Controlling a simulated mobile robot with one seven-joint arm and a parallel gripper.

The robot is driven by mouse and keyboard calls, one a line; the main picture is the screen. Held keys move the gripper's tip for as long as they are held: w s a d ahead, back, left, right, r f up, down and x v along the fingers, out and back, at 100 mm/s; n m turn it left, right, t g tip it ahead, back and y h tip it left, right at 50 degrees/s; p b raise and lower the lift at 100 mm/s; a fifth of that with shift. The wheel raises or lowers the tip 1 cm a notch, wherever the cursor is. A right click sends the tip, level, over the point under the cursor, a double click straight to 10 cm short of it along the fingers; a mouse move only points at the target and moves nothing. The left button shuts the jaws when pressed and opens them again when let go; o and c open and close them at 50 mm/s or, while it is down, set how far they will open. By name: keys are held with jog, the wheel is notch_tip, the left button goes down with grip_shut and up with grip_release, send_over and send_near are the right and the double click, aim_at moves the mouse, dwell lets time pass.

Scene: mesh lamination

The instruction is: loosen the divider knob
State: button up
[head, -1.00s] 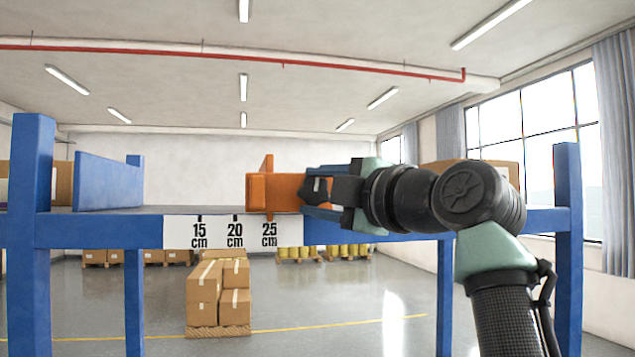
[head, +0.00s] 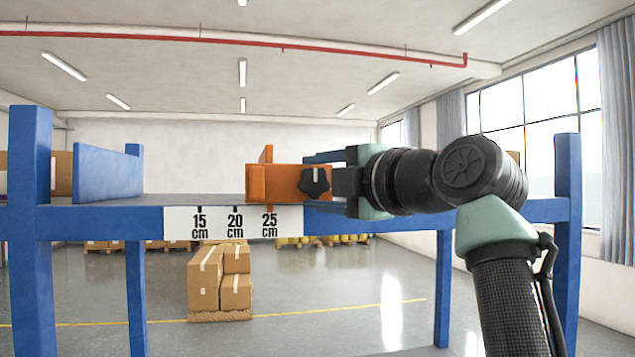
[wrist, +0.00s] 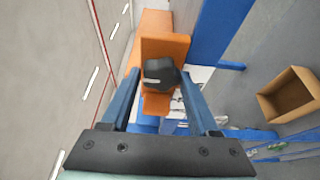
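The divider knob is a black lobed knob (head: 314,182) on the front of the orange divider block (head: 283,183). The block's pointer is at the 25 cm mark of the white scale (head: 234,222). In the wrist view the knob (wrist: 160,73) shows in front of the orange divider (wrist: 165,45). My gripper (wrist: 160,76) is open, its two blue fingers on either side of the knob with what looks like a narrow gap at each side. In the head view my gripper comes from the right. One finger shows above and behind the knob; the other is hard to make out.
The divider sits on a blue shelf rack with a beam (head: 400,222) and uprights (head: 30,190). A blue panel (head: 108,175) stands on the shelf at left. Stacked cartons (head: 220,275) stand on the floor behind. The shelf between panel and divider looks clear.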

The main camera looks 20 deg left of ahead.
jog(key=shift+o, duration=1.2)
jog(key=shift+s+d+f+b, duration=0.15)
jog(key=shift+s+d+b, duration=0.05)
jog(key=shift+d+b, duration=0.2)
jog(key=b+v, duration=0.5)
jog(key=v, duration=0.7)
jog(key=shift+b, duration=0.4)
